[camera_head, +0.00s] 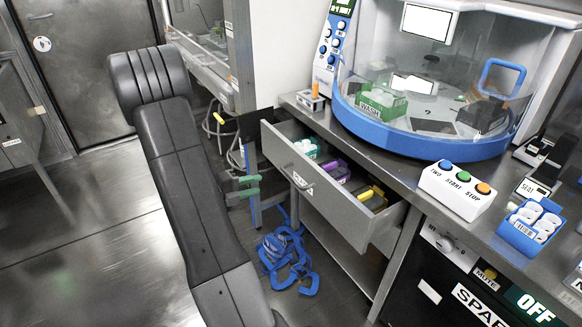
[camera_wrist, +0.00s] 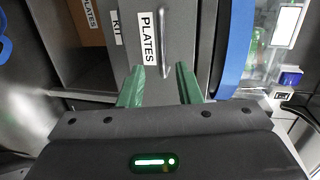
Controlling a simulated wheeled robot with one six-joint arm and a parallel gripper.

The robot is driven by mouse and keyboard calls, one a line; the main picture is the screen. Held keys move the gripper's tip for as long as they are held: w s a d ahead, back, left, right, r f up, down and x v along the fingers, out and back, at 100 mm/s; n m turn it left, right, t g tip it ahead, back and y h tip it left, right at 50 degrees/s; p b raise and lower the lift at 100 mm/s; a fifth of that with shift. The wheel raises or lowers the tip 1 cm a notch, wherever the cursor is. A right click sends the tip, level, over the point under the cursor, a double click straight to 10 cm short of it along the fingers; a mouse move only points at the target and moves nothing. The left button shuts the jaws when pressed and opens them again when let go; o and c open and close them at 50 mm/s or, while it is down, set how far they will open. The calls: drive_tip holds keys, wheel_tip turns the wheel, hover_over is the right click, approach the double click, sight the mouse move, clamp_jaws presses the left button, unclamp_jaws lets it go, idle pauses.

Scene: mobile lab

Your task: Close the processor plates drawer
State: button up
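The plates drawer (camera_head: 327,204) is pulled well out from under the counter in the head view. Inside it are a teal-and-white item (camera_head: 306,147), a purple item (camera_head: 335,170) and a yellow-and-dark item (camera_head: 372,195). In the wrist view its grey front (camera_wrist: 183,61) carries a white PLATES label (camera_wrist: 149,38) and a metal bar handle (camera_wrist: 164,40). My gripper (camera_head: 246,187), with green fingers, is just left of the drawer front in the head view. In the wrist view my gripper (camera_wrist: 160,82) is open and empty, with the handle ahead between its fingers, apparently not gripped.
Above the drawer, the counter holds a blue-rimmed glass machine (camera_head: 417,134), a button box (camera_head: 457,190) and a blue rack (camera_head: 530,230). Blue clips (camera_head: 287,259) lie heaped below the drawer. A stool (camera_head: 217,120) stands behind my arm. The floor at left is clear.

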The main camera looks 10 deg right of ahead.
sight(289, 178)
drive_tip(key=shift+m+g, duration=0.3)
drive_tip(key=shift+m, duration=0.1)
drive_tip(key=x, duration=0.9)
drive_tip(key=b+x, duration=0.1)
drive_tip(key=x, duration=0.3)
drive_tip(key=shift+s+d+r, duration=0.1)
drive_tip(key=shift+d+r, duration=0.1)
drive_tip(key=shift+d, duration=0.25)
drive_tip(key=shift+c, duration=0.2)
clamp_jaws()
